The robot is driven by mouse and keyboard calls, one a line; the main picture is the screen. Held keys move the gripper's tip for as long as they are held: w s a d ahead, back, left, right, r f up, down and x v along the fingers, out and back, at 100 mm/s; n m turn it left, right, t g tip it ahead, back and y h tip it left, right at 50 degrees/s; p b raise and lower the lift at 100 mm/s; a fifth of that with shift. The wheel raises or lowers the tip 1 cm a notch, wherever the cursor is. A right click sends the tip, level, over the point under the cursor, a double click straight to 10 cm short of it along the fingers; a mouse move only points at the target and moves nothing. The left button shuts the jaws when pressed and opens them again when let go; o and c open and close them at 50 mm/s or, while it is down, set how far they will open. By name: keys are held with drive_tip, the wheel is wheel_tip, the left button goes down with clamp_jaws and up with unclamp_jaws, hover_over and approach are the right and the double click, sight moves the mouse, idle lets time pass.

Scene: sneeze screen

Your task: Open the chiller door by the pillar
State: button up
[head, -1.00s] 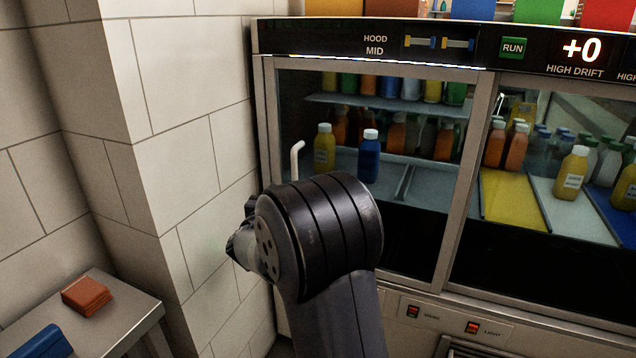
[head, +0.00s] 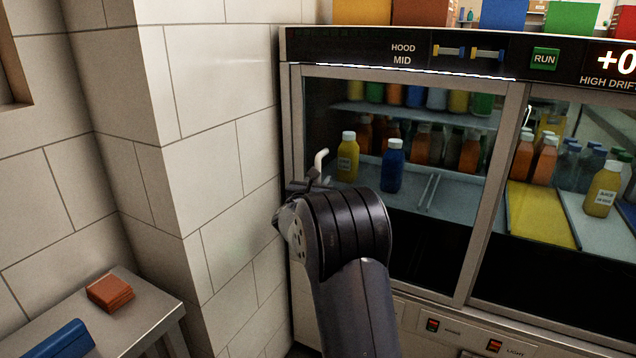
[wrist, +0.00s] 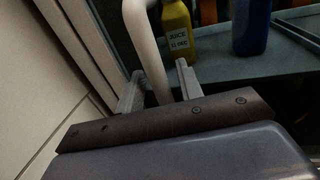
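The chiller door (head: 398,72) by the pillar is a glass pane in a metal frame and looks closed. The white tiled pillar (head: 207,150) stands just left of it. The door's pale bent handle (head: 320,160) is on its left side. My gripper (head: 306,185) is at the lower part of this handle, partly hidden by my wrist. In the wrist view the handle (wrist: 143,40) comes down between the two fingers of my gripper (wrist: 160,82). The fingers are apart, with a gap showing at the right finger.
A second glass pane (head: 575,255) is to the right. Juice bottles, including yellow (head: 347,160) and blue (head: 392,168) ones, stand behind the glass. A metal side table (head: 135,318) with a brown block (head: 110,292) and a blue block (head: 62,340) stands at lower left, close to the pillar.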

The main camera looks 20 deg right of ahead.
drive_tip(key=shift+c, duration=0.2)
clamp_jaws()
idle(0.4)
